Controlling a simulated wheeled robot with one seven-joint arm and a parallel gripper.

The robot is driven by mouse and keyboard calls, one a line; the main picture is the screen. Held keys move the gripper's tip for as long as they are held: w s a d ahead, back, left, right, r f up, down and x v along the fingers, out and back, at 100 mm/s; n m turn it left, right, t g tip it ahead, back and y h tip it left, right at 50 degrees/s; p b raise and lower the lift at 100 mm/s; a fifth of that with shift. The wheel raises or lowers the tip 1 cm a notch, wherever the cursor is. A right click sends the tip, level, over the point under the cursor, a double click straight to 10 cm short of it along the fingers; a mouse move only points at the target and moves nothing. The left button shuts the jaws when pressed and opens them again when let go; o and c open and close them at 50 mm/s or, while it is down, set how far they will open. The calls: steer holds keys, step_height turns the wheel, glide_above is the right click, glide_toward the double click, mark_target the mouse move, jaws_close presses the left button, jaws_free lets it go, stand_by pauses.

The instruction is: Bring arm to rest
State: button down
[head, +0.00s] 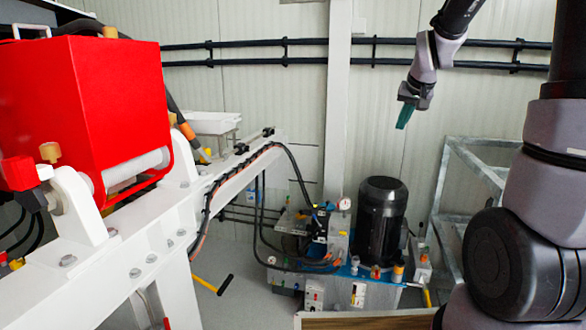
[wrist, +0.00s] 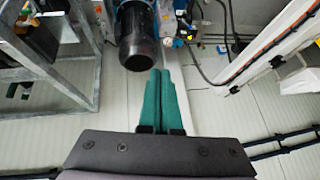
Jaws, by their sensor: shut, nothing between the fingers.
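My gripper (head: 404,115) hangs in the air at the upper right of the head view, in front of the pale panelled wall and apart from everything around it. Its green fingers point down. In the wrist view my gripper (wrist: 159,75) shows two green fingers side by side and touching, with nothing between them. My arm comes in from the top right of the head view.
A red block (head: 95,110) sits on a white frame (head: 120,260) at left. A black motor (head: 381,215) stands on a blue base below my gripper, near a grey metal rack (head: 455,200). Black pipes (head: 400,52) run along the wall behind.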

steer(key=s+a+r, duration=0.2)
steer(key=s, duration=0.7)
steer(key=s+a+r+y, duration=0.1)
steer(key=s+a+r, duration=0.1)
steer(key=s, duration=0.6)
steer(key=s+a+r+y, duration=0.1)
steer(key=s+a+r, duration=0.1)
steer(key=s, duration=0.7)
steer(key=shift+s+r+m, duration=0.35)
steer(key=shift+r+m, duration=0.05)
steer(key=shift+r, duration=0.3)
